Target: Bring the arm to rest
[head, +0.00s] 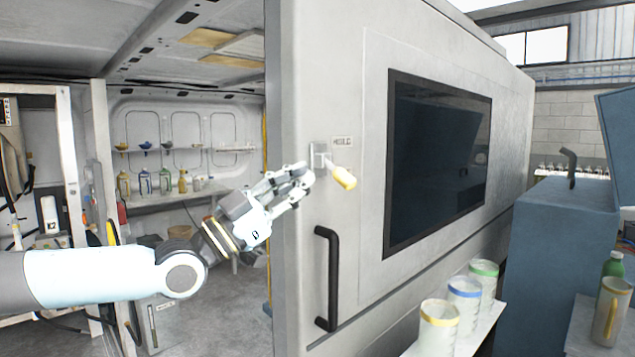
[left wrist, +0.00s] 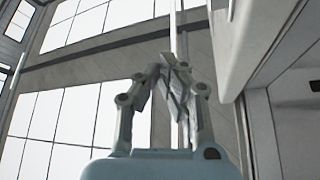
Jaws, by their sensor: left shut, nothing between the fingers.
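My left gripper (head: 303,177) is shut and empty in the head view. It is raised in front of the left end of a large grey cabinet (head: 300,90), with its fingertips near a yellow-handled lever (head: 343,178) on the cabinet face. Whether the fingertips touch the lever or its bracket I cannot tell. In the left wrist view the fingers of the left gripper (left wrist: 168,65) are together with nothing between them. My right gripper is not in view.
A black bar handle (head: 328,278) sits below the lever. Containers with yellow (head: 438,325), blue (head: 464,298) and green (head: 484,280) rims stand on a shelf at lower right. A blue cabinet (head: 560,240) stands further right. Shelves with bottles (head: 144,182) are behind the arm.

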